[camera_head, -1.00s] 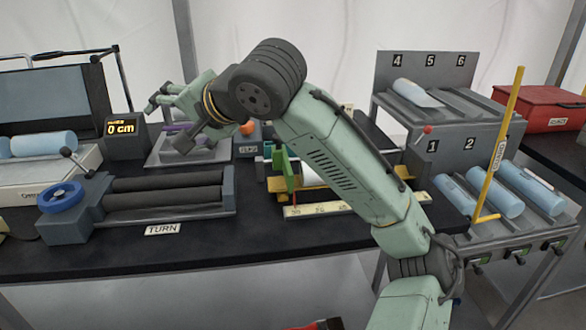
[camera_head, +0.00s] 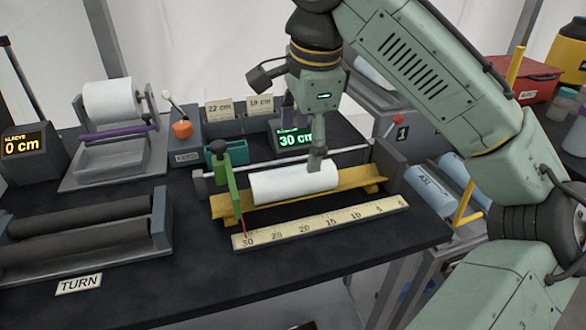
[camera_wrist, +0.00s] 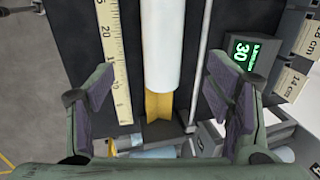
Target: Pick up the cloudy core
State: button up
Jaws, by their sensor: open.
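A cloudy white core (camera_head: 295,183) lies lengthwise in the yellow V-shaped cradle (camera_head: 375,180) of the measuring bench. In the wrist view the core (camera_wrist: 163,45) runs down from the top edge, and bare cradle (camera_wrist: 159,102) shows past its end. My gripper (camera_head: 317,155) points down over the right part of the core, and its fingers hide a little of it. In the wrist view my gripper (camera_wrist: 160,88) is open, with one finger on each side of the core's line and gaps to both sides. Contact cannot be told from the head view.
A green slider (camera_head: 232,185) stands at the core's left end, by a ruler (camera_head: 320,222) along the front. A display (camera_head: 293,139) reading 30 cm stands behind. Rollers (camera_head: 85,232) lie left; bluish cores (camera_head: 430,188) rest on the right rack.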

aim_at(294, 172)
jog(key=x, duration=0.4)
jog(key=shift+s+f, duration=0.1)
jog(key=shift+f, duration=0.15)
jog(key=shift+w+a+p+x, duration=0.15)
jog(key=shift+p+x, duration=0.1)
jog(key=shift+x, duration=0.65)
jog(key=shift+a+p+x, duration=0.15)
jog(key=shift+p+x, duration=0.15)
jog(key=shift+x, duration=0.65)
jog(key=shift+w+a+p+x, duration=0.15)
jog(key=shift+p+x, duration=0.1)
jog(key=shift+x, duration=0.65)
jog(key=shift+s+r, duration=0.1)
jog(key=shift+r, duration=0.05)
jog(key=shift+c, duration=0.3)
jog(key=c, duration=1.6)
